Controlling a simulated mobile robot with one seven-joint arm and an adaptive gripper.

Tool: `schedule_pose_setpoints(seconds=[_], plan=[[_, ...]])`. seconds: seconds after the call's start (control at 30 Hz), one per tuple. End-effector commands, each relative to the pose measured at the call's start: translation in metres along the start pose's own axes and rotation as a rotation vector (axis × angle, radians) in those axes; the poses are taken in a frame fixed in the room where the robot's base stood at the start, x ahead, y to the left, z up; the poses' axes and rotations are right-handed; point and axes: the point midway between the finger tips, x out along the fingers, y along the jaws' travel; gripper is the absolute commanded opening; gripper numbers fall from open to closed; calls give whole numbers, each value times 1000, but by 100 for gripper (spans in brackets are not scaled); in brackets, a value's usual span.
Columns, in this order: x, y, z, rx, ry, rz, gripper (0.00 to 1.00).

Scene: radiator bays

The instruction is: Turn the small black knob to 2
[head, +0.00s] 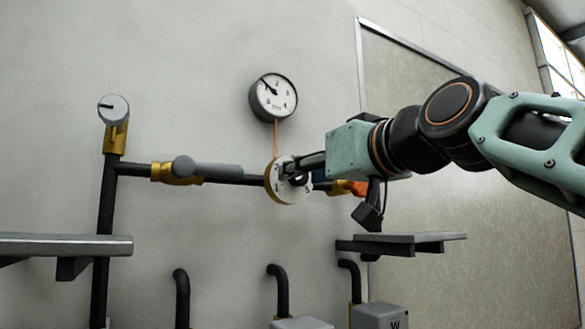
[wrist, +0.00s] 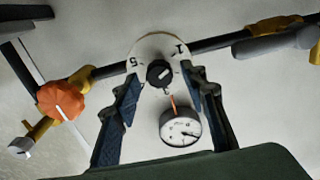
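The small black knob (wrist: 159,73) sits in the middle of a white round dial plate (wrist: 152,43) and bears a short pale mark. In the wrist view a 5 is left of it and a 1 right of it; the knob's exact setting is unclear. My gripper (wrist: 160,80) is open, with one finger on each side of the knob. Gaps show between the fingers and the knob. In the head view my gripper (head: 292,170) is in front of the dial plate (head: 272,182) and partly hides the knob.
A round gauge (head: 273,97) hangs above the dial, joined by a thin orange line. An orange handwheel (wrist: 61,101) is on the same dark pipe. A grey lever (head: 215,169) is left of the dial. A grey shelf (head: 400,240) is below right.

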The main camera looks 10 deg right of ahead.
Motion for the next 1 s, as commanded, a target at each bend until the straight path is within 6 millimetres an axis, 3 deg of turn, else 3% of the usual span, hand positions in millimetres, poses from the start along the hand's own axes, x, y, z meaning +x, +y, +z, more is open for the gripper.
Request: schedule_pose_setpoints(seconds=[0.4,0.73,1.0], plan=[[9,0,0,1,0,0,38],[8,0,0,1,0,0,2],[8,0,0,20,1,1,0]])
